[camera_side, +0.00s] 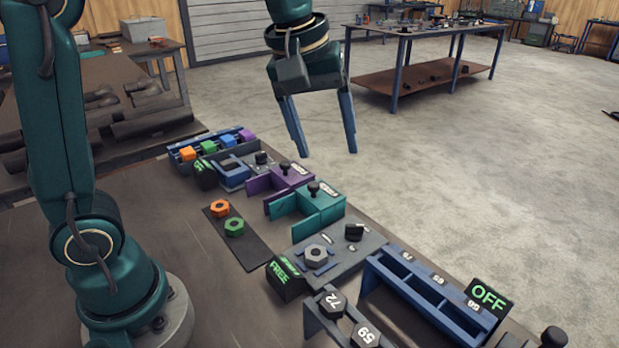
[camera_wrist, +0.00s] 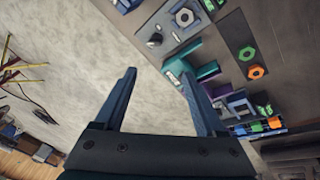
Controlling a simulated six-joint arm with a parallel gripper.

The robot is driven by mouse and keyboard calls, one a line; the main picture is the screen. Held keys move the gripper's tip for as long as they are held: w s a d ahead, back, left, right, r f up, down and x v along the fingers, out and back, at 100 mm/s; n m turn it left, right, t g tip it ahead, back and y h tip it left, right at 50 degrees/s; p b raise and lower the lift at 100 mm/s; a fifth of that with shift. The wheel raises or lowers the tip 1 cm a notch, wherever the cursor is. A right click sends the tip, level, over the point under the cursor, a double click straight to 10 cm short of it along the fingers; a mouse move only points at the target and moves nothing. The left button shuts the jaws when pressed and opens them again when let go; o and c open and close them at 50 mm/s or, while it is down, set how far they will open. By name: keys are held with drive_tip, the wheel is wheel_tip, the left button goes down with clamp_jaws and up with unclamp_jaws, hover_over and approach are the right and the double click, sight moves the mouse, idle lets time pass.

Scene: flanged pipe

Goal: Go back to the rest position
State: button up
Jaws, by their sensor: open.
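My gripper (camera_side: 322,142) hangs in the air beyond the far edge of the workbench, pointing down, its two blue fingers spread apart with nothing between them. In the wrist view my gripper (camera_wrist: 160,85) is also open, with bare floor and the bench edge behind its fingers. On the bench, an orange nut (camera_side: 220,208) and a green nut (camera_side: 234,226) lie on a dark strip. A grey nut (camera_side: 316,255) sits on a grey fixture plate beside a box reading FREE (camera_side: 284,277).
Teal (camera_side: 318,208) and purple (camera_side: 282,178) fixtures with black knobs line the bench edge. A blue rack (camera_side: 425,290) stands by an OFF sign (camera_side: 489,298). A rack of coloured blocks (camera_side: 205,149) is at the far end.

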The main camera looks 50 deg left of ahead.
drive_tip(key=s+f+m+t, duration=0.1)
drive_tip(key=s+f+m, duration=0.1)
drive_tip(key=s, duration=0.5)
drive_tip(key=s+a+f+m+t, duration=0.1)
drive_tip(key=s+f+m, duration=0.2)
drive_tip(key=s+m, duration=0.2)
drive_tip(key=shift+s, duration=1)
drive_tip(key=shift+f+m, duration=0.3)
drive_tip(key=shift+m, duration=0.3)
drive_tip(key=c, duration=0.3)
drive_tip(key=shift+m, duration=0.3)
drive_tip(key=shift+c, duration=0.7)
wheel_tip(320, 180, up, 4)
drive_tip(key=w+m, duration=0.2)
drive_tip(key=w, duration=0.1)
drive_tip(key=m+g, duration=0.4)
drive_tip(key=m, duration=0.2)
hover_over(350, 225)
wheel_tip(350, 225, down, 6)
drive_tip(key=shift+g, duration=0.7)
wheel_tip(350, 225, down, 9)
drive_tip(key=shift+f, duration=0.6)
clamp_jaws()
